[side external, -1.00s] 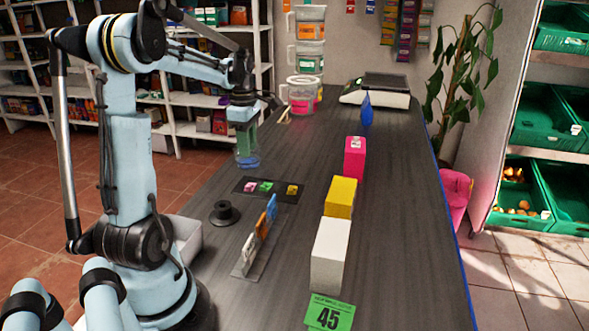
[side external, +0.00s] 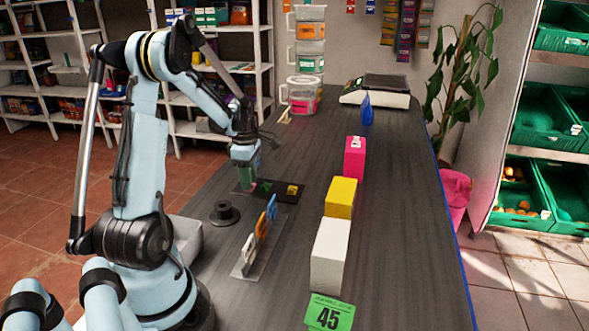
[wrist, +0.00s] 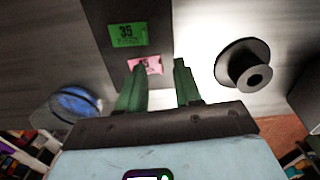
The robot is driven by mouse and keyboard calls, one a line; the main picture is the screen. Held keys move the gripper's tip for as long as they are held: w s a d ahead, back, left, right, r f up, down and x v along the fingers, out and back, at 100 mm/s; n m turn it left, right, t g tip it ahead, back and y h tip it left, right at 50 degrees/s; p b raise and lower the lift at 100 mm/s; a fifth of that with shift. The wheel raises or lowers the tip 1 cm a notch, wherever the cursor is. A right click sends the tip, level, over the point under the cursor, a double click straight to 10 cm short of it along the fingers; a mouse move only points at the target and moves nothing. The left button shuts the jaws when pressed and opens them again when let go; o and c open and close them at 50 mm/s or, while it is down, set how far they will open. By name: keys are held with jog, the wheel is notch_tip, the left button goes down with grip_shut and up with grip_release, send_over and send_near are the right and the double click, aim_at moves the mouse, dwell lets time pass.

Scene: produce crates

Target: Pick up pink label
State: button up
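The pink label (wrist: 150,66) lies on a dark flat tray (wrist: 103,14) in the wrist view, beside the green label (wrist: 128,34). My gripper (wrist: 159,64) is open, with two green fingers pointing at the tray. The pink label shows between the fingertips, nearer the left finger, which covers part of it. The yellow label (side external: 292,190) is clear at the tray's right. I cannot tell whether the fingers touch the tray.
A black spool-shaped piece (side external: 224,213) stands in front of the tray. A holder with orange and blue cards (side external: 262,230) is nearer the front. White (side external: 328,257), yellow (side external: 340,197) and pink (side external: 354,158) boxes line the right.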

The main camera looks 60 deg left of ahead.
jog(key=shift+f, duration=0.95)
grip_shut()
jog(key=shift+r, duration=0.1)
